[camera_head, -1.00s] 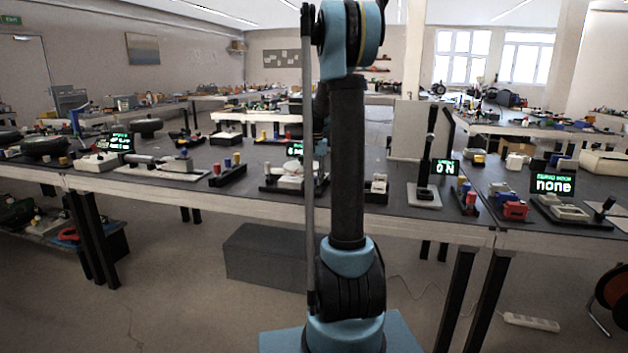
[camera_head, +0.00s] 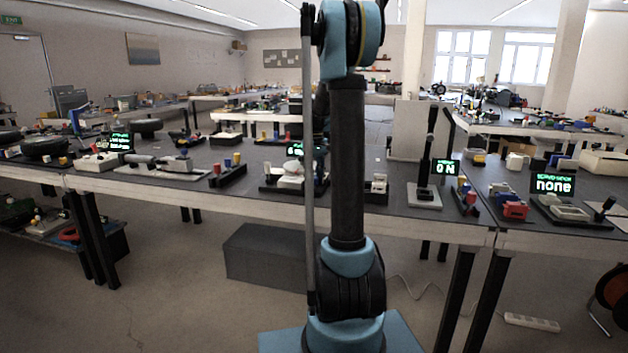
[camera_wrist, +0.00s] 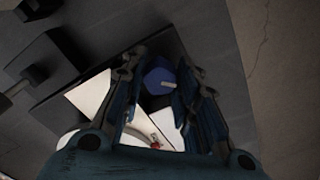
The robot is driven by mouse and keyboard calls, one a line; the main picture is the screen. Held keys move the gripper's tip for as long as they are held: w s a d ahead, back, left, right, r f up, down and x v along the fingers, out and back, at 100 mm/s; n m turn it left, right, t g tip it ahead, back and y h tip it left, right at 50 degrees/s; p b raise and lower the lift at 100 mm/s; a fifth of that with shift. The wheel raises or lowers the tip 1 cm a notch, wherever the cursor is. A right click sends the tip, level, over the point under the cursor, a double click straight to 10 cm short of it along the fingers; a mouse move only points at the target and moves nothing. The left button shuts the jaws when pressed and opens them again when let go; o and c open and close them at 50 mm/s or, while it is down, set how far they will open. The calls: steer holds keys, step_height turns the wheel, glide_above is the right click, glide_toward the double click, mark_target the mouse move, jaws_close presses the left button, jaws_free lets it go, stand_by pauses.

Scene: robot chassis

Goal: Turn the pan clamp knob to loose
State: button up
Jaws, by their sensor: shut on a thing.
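In the wrist view, a blue knob (camera_wrist: 158,80) with a pale pointer mark sits above a white plate (camera_wrist: 90,97) on a dark base. My gripper (camera_wrist: 162,73) has its two fingers on either side of the knob and is shut on it. In the head view, a white device (camera_head: 290,179) on a dark base stands on the table, partly behind my arm.
A small green-lettered display (camera_head: 293,149) stands behind the device, partly covered by my arm. A tall black lever (camera_head: 426,165) stands to the right. Dark parts (camera_wrist: 40,70) lie left of the base in the wrist view.

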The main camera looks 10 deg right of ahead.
steer(key=n, duration=0.4)
steer(key=shift+w+n, duration=0.2)
steer(key=shift+n, duration=1.9)
steer(key=o, duration=1.1)
steer(key=shift+s, duration=0.1)
steer(key=shift+c, duration=0.2)
step_height(320, 180, up, 12)
